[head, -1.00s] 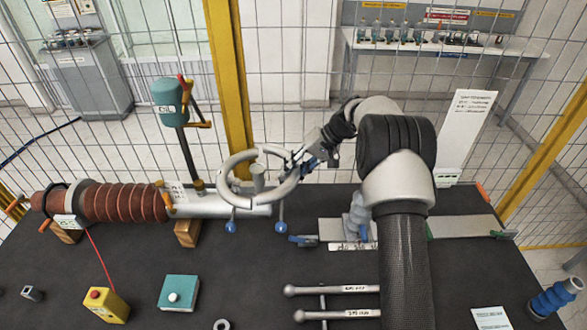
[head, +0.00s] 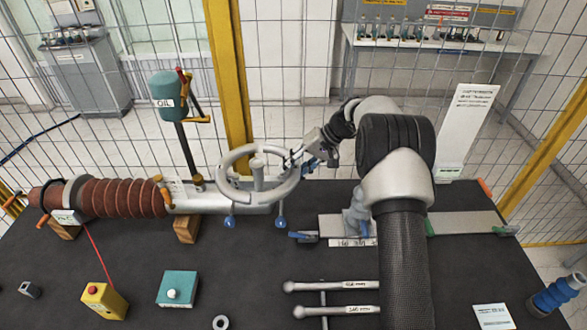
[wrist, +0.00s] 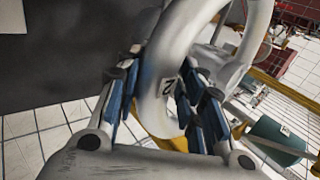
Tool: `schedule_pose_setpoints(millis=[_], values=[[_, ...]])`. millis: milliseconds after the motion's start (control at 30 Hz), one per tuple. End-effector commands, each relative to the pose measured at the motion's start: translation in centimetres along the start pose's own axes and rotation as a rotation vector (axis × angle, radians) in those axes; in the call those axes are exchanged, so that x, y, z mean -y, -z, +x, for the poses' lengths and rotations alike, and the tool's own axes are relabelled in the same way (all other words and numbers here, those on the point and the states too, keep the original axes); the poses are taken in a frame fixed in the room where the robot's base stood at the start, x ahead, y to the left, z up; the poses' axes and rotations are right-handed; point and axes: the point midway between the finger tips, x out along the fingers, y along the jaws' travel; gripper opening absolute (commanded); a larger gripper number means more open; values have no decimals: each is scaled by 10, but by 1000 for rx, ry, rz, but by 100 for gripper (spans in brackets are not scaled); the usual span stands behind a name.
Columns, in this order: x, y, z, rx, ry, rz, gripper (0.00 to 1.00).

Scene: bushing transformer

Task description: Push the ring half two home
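Ring half two (wrist: 160,75) is a thick pale grey curved piece marked "2" in the wrist view. My gripper (wrist: 165,105) has its blue-padded fingers on both sides of it and appears shut on it. In the head view, ring half two (head: 291,184) forms the right part of a ring. The other ring half (head: 226,180) forms the left part. Together they look like a nearly closed loop around a short upright post (head: 258,176), above the grey tube (head: 207,200). My gripper (head: 302,160) is at the ring's right rear. The exact seam contact is too small to tell.
Two blue-ended pins (head: 280,222) hang below the ring. The brown ribbed bushing (head: 120,198) lies at left on wooden blocks (head: 187,230). A mesh fence closes the back. Two grey bars (head: 335,285) lie in front.

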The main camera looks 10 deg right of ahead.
Motion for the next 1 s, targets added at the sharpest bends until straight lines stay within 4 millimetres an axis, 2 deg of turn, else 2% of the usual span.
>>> schedule_pose_setpoints(millis=[200,567,667,1000], values=[[0,0,0,0,0,0,52],[-1,0,-3,0,-1,0,52],[0,1,-15,-2,-1,0,52],[0,1,-86,-4,-1,-1,52]])
